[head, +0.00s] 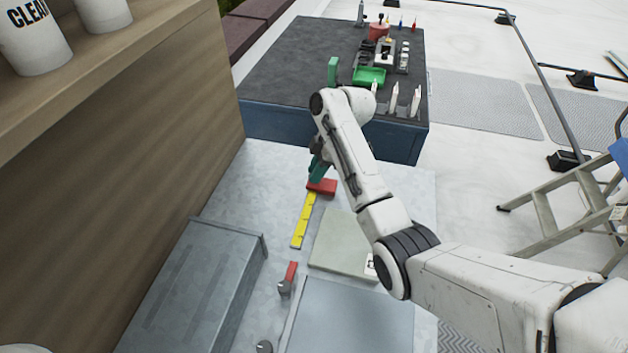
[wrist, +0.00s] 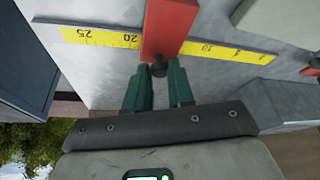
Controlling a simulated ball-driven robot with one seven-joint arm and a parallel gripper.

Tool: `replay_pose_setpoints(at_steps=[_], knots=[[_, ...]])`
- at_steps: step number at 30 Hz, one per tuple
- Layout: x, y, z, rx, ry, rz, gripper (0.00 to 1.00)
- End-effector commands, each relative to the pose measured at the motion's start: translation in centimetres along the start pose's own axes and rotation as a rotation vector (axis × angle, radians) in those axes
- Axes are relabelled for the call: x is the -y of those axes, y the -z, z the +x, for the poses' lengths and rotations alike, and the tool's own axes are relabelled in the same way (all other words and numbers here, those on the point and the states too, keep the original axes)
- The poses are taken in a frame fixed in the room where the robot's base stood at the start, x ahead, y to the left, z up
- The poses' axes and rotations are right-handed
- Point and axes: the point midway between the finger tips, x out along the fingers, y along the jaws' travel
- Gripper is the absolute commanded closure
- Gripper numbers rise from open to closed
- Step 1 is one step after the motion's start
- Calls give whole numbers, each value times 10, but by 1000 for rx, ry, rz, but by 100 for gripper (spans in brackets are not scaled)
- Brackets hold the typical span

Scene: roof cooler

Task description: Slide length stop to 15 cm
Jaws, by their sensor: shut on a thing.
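The length stop (wrist: 168,28) is a red block with a dark knob (wrist: 158,69) on its front. It sits across a yellow scale (wrist: 102,38) and covers the part between the visible 20 mark and what looks like the 10 mark. My gripper (wrist: 158,76) has green fingers shut on the knob. In the head view the stop (head: 322,186) is at the far end of the visible yellow scale (head: 303,222), and my gripper (head: 317,172) comes down at its far side, partly hidden by my arm. The exact reading under the stop is hidden.
A smaller red piece (head: 291,271) lies on the scale's line at the near end. A grey metal box (head: 205,280) is left of the scale and a pale green plate (head: 340,243) right of it. A dark-topped bench (head: 290,75) with small tools stands beyond.

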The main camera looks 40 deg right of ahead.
Motion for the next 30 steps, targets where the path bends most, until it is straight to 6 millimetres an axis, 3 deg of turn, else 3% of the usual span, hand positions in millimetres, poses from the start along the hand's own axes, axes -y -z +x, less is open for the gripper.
replay_pose_setpoints(at_steps=[12, 13, 20, 30], knots=[[-8, -3, -2, -1, 3, -2, 100], [-8, -3, -2, -1, 3, -2, 75], [-8, -3, -2, 0, 3, -2, 53], [-9, -3, -6, -1, 1, -1, 52]])
